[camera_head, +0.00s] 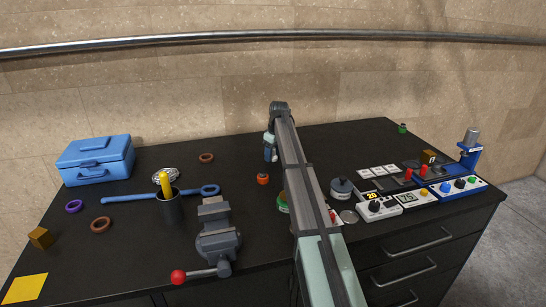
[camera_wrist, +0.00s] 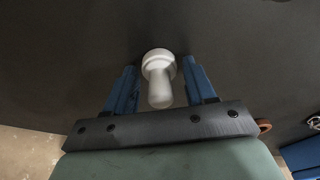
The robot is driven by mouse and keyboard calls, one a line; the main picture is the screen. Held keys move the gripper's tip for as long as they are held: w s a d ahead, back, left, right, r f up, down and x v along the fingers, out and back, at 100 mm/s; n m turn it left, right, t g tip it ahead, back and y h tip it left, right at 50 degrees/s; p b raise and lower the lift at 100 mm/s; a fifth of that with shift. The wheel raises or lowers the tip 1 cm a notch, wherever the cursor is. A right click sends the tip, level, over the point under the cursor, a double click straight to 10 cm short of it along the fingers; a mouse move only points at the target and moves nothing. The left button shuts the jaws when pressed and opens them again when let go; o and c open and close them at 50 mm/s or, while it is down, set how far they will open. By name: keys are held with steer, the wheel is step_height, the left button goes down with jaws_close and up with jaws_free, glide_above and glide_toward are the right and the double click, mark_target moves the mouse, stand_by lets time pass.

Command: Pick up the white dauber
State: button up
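The white dauber (camera_wrist: 158,68) stands on the black tabletop in the wrist view, with a round wide end and a narrower rounded handle pointing toward the camera. My gripper (camera_wrist: 160,82) is open, with one blue finger on each side of the dauber. A gap shows between each finger and the dauber, so neither finger visibly touches it. In the head view my gripper (camera_head: 270,152) is at the back middle of the table, pointing down. There the dauber is mostly hidden by my arm and fingers.
An orange-red small pot (camera_head: 263,178) and a brown ring (camera_head: 206,158) lie left of my gripper. A vise (camera_head: 218,240), a dark cup (camera_head: 170,210) and a blue toolbox (camera_head: 96,160) stand further left. Control boxes (camera_head: 380,208) and a blue press (camera_head: 469,152) are at right.

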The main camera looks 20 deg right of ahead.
steer(key=c, duration=0.8)
